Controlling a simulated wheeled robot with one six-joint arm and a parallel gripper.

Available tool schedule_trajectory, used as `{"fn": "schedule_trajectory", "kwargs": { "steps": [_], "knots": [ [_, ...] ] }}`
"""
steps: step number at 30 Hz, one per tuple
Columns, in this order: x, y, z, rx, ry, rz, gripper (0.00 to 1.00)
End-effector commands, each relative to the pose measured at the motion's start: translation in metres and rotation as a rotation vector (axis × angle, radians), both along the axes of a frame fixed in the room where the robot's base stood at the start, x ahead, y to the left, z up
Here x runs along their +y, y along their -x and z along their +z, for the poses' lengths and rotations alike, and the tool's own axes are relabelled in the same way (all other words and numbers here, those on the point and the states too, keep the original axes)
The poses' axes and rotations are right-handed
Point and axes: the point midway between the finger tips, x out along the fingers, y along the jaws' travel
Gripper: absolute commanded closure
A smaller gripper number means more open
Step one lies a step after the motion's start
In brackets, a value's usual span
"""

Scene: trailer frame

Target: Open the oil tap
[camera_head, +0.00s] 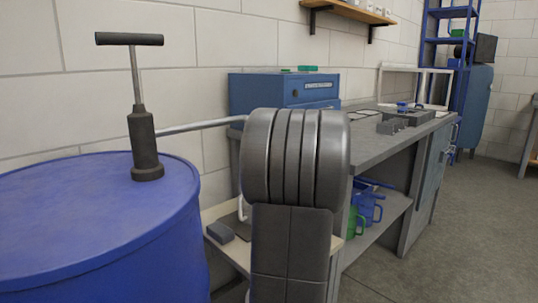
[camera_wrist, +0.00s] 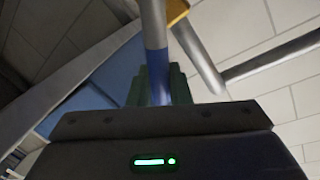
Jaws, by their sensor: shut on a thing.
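A blue oil drum (camera_head: 95,225) stands at the left in the head view. A dark hand pump (camera_head: 145,145) with a T-handle is on its top. A thin metal spout pipe (camera_head: 200,125) runs right from the pump, and its end is hidden behind my arm. In the wrist view, a metal lever with a blue sleeve (camera_wrist: 157,72), apparently the tap handle, lies between the dark green fingers of my gripper (camera_wrist: 160,88), which is shut on it. A yellow-orange part (camera_wrist: 177,12) and the metal pipe (camera_wrist: 270,63) show beside it. The head view does not show my gripper.
A grey workbench (camera_head: 385,140) with a blue cabinet (camera_head: 285,90) stands behind my arm. Blue and green jugs (camera_head: 368,205) are on its lower shelf. A low pale surface (camera_head: 215,215) holds a small grey block. The floor at the right is clear.

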Motion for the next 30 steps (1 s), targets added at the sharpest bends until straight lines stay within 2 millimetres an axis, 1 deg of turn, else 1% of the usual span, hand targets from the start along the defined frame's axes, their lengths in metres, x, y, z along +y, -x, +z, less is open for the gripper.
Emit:
{"fn": "schedule_trajectory", "kwargs": {
  "steps": [6, 17, 18, 21, 30],
  "knots": [
    [0.0016, -0.0066, 0.0012, -0.02, 0.02, 0.002, 1.0],
    [0.0015, -0.0073, 0.0021, -0.022, 0.021, 0.002, 1.0],
    [0.0015, -0.0072, 0.0021, -0.022, 0.021, 0.002, 0.81],
    [0.0015, -0.0072, 0.002, -0.022, 0.021, 0.002, 0.63],
    [0.0004, -0.0062, 0.0016, -0.021, 0.021, 0.001, 0.63]
  ]
}}
